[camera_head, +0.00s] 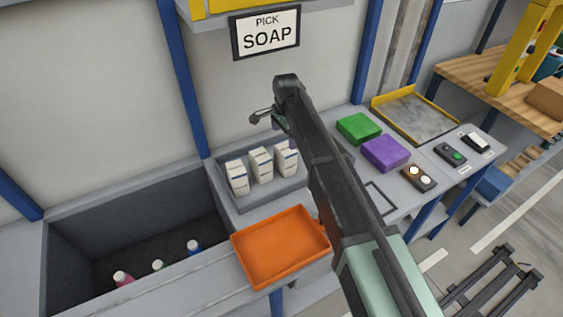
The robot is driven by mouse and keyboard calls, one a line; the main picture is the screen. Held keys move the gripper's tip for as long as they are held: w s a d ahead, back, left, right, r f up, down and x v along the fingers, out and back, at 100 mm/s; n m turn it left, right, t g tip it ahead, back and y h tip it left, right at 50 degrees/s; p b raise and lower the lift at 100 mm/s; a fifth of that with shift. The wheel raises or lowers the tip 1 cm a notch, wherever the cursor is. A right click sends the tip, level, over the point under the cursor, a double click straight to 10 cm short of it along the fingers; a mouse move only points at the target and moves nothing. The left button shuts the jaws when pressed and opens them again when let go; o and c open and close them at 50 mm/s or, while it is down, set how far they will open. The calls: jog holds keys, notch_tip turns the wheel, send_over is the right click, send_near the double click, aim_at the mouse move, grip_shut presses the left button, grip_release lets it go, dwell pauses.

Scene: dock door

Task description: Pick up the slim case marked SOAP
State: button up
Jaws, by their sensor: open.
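Three slim white cases stand upright in a grey bin: a left one (237,178), a middle one (261,165) and a right one (286,160). Their labels are too small to read, so I cannot tell which is marked SOAP. A sign (268,33) on the wall above reads PICK SOAP. My gripper (268,118) shows only in part at the far end of my arm, in the picture above the cases. It is open and holds nothing I can see. My arm hides some of it and the area right of the right case.
An orange tray (281,279) sits in front of the bin. A deep dark bin (75,260) at left holds several bottles. Green (358,128) and purple (386,153) boxes, a button box (417,177) and a yellow-edged tray (415,90) lie right of my arm.

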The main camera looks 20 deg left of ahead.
aim_at(285, 154)
notch_tip(285, 154, down, 10)
jog(key=b, duration=0.8)
jog(key=shift+r, duration=0.25)
jog(key=c, duration=0.9)
notch_tip(285, 154, up, 10)
jog(key=p, duration=1)
jog(key=shift+r, duration=0.15)
